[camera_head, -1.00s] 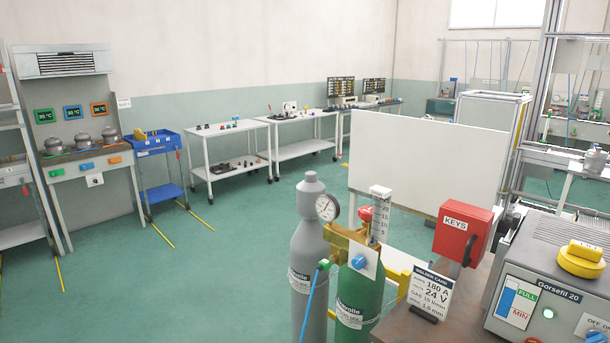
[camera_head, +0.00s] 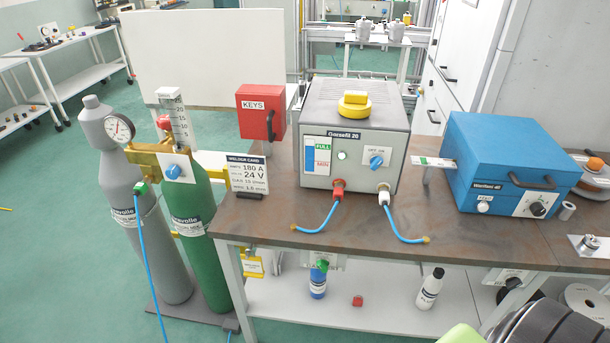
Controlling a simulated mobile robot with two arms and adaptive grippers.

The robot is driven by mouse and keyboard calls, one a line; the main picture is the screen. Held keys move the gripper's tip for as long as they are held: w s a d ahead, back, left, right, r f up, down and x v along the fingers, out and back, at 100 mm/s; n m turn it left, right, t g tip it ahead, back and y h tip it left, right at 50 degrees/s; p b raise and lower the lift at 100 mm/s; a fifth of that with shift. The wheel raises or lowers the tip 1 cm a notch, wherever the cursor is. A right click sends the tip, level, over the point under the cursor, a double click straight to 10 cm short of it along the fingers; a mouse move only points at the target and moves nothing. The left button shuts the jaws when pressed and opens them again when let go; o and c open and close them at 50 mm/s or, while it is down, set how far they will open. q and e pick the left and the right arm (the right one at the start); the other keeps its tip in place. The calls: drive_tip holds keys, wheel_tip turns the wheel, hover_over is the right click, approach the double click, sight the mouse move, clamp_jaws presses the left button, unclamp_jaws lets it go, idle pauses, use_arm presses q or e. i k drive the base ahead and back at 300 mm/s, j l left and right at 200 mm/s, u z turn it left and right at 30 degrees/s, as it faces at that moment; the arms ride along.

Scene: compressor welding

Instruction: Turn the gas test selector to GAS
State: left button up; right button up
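No label reading GAS is legible, so I cannot tell which control is the gas test selector. The blue wire-feed box (camera_head: 515,150) stands on the right of the bench. Its front has a black knob (camera_head: 537,209) on a white plate and a small white knob (camera_head: 484,207) under a tiny label. The grey welder box (camera_head: 352,125) has a blue knob (camera_head: 376,161) on a plate marked OFF ON. Another blue knob (camera_head: 173,172) sits on a white plate at the gas cylinders.
A grey cylinder (camera_head: 150,235) and a green cylinder (camera_head: 200,235) stand left of the bench. A red KEYS box (camera_head: 262,112) is at its back left.

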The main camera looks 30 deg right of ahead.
sight(322, 265)
drive_tip(key=z, duration=1.1)
